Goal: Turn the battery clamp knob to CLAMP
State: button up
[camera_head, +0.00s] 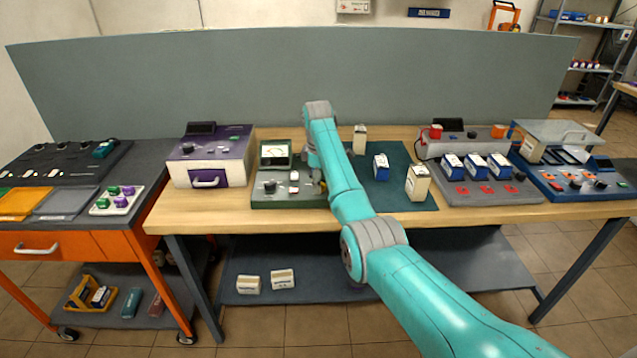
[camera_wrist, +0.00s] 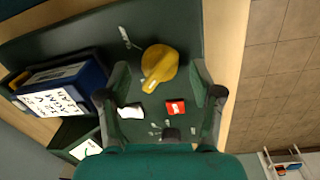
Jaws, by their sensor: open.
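A yellow knob (camera_wrist: 160,68) with a raised pointer grip sits on a dark green panel (camera_wrist: 185,25) in the wrist view. The pointer's narrow end points toward the lower left of that view. My gripper (camera_wrist: 162,80) is open, with one finger on each side of the knob; I cannot tell whether either touches it. In the head view my gripper (camera_head: 316,178) is low over the right part of the green tester (camera_head: 262,202), and the arm mostly hides the knob. Pale marks show on the panel, but their lettering is unreadable.
A blue battery with a white label (camera_wrist: 55,103) stands left of the gripper in the wrist view. A red button (camera_wrist: 175,107) and a white switch (camera_wrist: 130,112) sit close by. A purple-topped box (camera_head: 210,155) stands left of the tester. Another blue-and-white battery (camera_head: 381,167) stands right of my arm.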

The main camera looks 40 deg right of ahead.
jog(key=shift+f, duration=0.45)
jog(key=c, duration=1.1)
jog(key=shift+c, duration=0.2)
